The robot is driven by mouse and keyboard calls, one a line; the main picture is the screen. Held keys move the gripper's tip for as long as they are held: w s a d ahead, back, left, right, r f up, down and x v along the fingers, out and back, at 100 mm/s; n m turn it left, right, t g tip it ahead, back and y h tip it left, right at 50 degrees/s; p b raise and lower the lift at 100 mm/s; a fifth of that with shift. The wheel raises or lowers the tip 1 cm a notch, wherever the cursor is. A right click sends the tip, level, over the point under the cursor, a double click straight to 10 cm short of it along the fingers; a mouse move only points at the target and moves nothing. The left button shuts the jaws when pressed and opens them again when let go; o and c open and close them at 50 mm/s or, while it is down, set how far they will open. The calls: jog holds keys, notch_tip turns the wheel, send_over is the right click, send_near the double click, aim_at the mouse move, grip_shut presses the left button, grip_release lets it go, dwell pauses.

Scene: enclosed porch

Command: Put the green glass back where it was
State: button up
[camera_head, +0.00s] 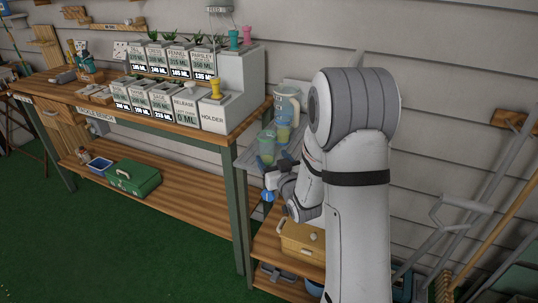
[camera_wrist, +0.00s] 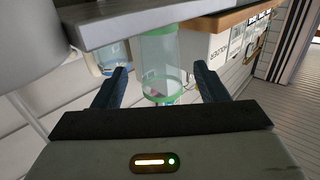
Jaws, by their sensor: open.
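The green glass (camera_head: 266,147), clear with green bands, stands on a grey shelf (camera_head: 298,148) right of the bench. In the wrist view the green glass (camera_wrist: 158,60) shows between my two dark blue fingers, with a gap on each side. My gripper (camera_head: 268,182) is open, low at the shelf's front and close to the glass; its open jaws also show in the wrist view (camera_wrist: 160,78). I cannot tell how deep the glass sits between the fingers.
A clear jug (camera_head: 288,100) with yellowish contents stands just behind the glass. A white holder block (camera_head: 215,113) and labelled planter boxes (camera_head: 163,98) stand on the bench (camera_head: 150,125). Below are a green toolbox (camera_head: 133,179) and a yellow box (camera_head: 302,240). Long-handled tools lean at right.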

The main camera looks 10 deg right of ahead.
jog(key=s+r+m+g+h, duration=0.1)
jog(key=s+g, duration=0.7)
jog(key=s, duration=0.8)
jog(key=s+a+r+g+h, duration=0.1)
jog(key=s+g, duration=0.6)
jog(key=s, duration=0.9)
jog(key=shift+s+r+m+g+h+b, duration=0.35)
jog(key=shift+s+r+m+g+h, duration=0.05)
jog(key=shift+a, duration=0.1)
